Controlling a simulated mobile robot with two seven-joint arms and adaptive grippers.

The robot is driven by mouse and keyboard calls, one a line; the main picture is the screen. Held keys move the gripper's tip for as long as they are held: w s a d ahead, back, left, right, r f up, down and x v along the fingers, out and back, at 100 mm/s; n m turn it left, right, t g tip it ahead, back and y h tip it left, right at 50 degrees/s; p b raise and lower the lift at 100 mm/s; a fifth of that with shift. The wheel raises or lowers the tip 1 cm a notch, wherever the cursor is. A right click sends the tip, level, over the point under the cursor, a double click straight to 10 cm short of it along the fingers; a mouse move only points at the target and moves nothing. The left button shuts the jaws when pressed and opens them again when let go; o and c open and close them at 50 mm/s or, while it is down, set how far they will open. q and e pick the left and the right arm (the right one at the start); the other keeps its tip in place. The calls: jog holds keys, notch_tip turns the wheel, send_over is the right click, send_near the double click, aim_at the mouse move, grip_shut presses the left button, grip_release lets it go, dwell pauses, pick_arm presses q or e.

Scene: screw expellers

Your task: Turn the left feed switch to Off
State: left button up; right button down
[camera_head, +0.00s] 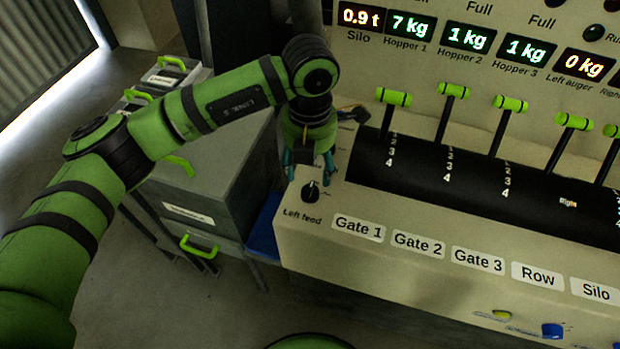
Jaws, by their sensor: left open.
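The left feed switch (310,191) is a small black knob on the left end of the beige control console (345,207), above the printed words "Left feed". The markings around it are too small to read. My left gripper (308,172) comes down from the green arm and hangs just above and behind the knob. Its teal fingers are apart, one to each side, and nothing shows between them. I cannot tell whether a fingertip touches the knob or the panel. My right gripper is not in view.
Several green-handled levers (394,97) rise from a black drum to the right of the switch. Lit displays (411,26) are on the panel behind. A grey cabinet (205,150) with green handles stands left of the console. Open floor lies at the lower left.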

aim_at(310, 188)
pick_arm(q)
jog(key=shift+r, duration=2.25)
